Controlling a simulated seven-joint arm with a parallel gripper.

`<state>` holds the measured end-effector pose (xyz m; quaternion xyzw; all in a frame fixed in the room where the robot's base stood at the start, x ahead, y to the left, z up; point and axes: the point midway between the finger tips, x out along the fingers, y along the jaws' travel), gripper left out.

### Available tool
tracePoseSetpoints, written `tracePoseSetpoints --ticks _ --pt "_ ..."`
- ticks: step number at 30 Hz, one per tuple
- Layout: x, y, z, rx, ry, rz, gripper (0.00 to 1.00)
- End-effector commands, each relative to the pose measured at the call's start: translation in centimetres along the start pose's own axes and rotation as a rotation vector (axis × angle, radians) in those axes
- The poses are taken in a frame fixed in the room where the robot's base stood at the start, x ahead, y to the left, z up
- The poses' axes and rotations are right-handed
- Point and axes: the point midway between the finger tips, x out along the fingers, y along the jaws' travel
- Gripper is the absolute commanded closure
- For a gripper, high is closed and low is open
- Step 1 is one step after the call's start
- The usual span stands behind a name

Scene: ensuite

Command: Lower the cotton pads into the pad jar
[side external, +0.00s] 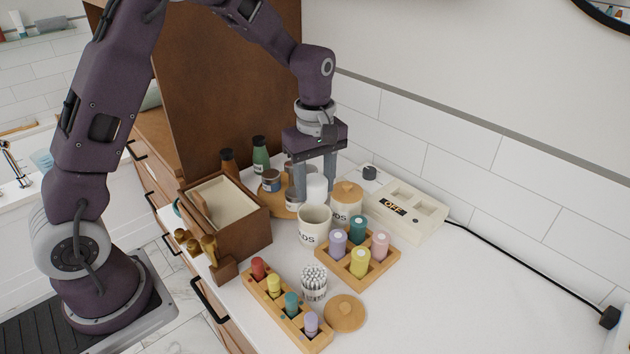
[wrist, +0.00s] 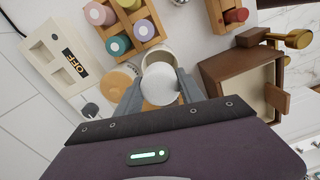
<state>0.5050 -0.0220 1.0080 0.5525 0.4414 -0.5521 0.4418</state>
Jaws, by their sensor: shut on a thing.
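My gripper (side external: 316,186) points down and is shut on the white cotton pads (side external: 317,189), a round stack held upright between the two grey fingers. In the wrist view the pads (wrist: 160,84) show as a white disc between the fingertips. The pad jar (side external: 312,228), a cream open jar with dark letters partly visible, stands on the counter just below and in front of the pads. In the wrist view the pads cover part of the jar's opening (wrist: 156,58). The pads appear above the rim; the exact gap is unclear.
A wooden-lidded jar (side external: 347,205) stands close on the right. A wooden tray of coloured bottles (side external: 378,270) is in front, a brown box (side external: 232,232) on the left. A white "OFF" device (side external: 405,212) stands near the wall. Free counter (side external: 470,290) lies at the right.

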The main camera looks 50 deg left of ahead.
Motion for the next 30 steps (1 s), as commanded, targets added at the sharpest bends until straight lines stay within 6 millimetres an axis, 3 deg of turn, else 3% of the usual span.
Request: tracePoseSetpoints --ticks 30 --pt "6.6 -0.1 0.0 0.001 0.0 -0.005 0.93"
